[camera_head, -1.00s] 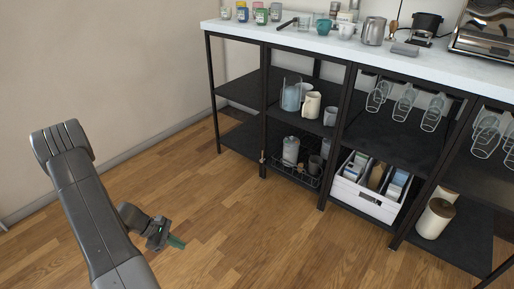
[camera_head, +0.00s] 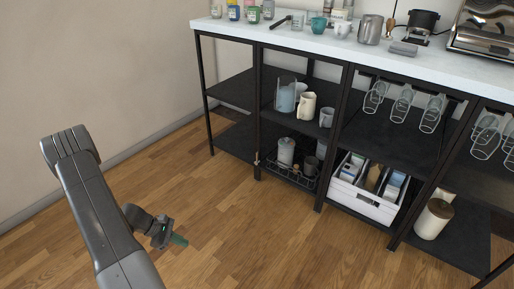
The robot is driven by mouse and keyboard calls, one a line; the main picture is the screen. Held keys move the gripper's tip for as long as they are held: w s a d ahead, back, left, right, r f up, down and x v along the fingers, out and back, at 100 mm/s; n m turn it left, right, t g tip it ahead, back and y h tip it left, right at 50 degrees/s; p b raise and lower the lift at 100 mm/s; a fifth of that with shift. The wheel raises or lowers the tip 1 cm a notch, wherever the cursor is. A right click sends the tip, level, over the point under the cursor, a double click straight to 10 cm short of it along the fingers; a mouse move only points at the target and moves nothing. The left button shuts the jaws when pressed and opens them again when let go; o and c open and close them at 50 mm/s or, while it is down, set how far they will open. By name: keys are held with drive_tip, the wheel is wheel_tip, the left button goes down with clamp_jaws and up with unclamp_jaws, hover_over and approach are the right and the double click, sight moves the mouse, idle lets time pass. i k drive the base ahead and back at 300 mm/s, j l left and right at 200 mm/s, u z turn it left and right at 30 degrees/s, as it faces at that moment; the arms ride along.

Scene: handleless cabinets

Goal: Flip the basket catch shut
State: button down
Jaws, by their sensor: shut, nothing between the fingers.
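A dark wire basket (camera_head: 296,176) sits on the low shelf of the second bay of the shelving unit, with a grey canister and cups in it. A small tan piece (camera_head: 257,161) shows at the basket's front left corner by the black post; it may be the catch, but it is too small to tell its position. My gripper (camera_head: 181,241) is at the lower left, over the wood floor, with its green-tipped fingers shut and empty. It is well apart from the basket, to the left and in front of it.
A black post (camera_head: 257,110) stands just left of the basket. A white bin (camera_head: 366,200) with boxes and a white canister (camera_head: 434,219) stand to the right. The white counter (camera_head: 330,42) overhangs the shelves. The wood floor between me and the shelving is clear.

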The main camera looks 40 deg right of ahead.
sight(258, 162)
drive_tip(key=i+l+z, duration=0.2)
drive_tip(key=i+l, duration=0.15)
drive_tip(key=i+l+z, duration=0.25)
drive_tip(key=i, duration=0.35)
drive_tip(key=i+l+z, duration=0.2)
drive_tip(key=i, duration=0.3)
drive_tip(key=i+l+z, duration=0.1)
drive_tip(key=i+z, duration=0.15)
drive_tip(key=i, duration=0.3)
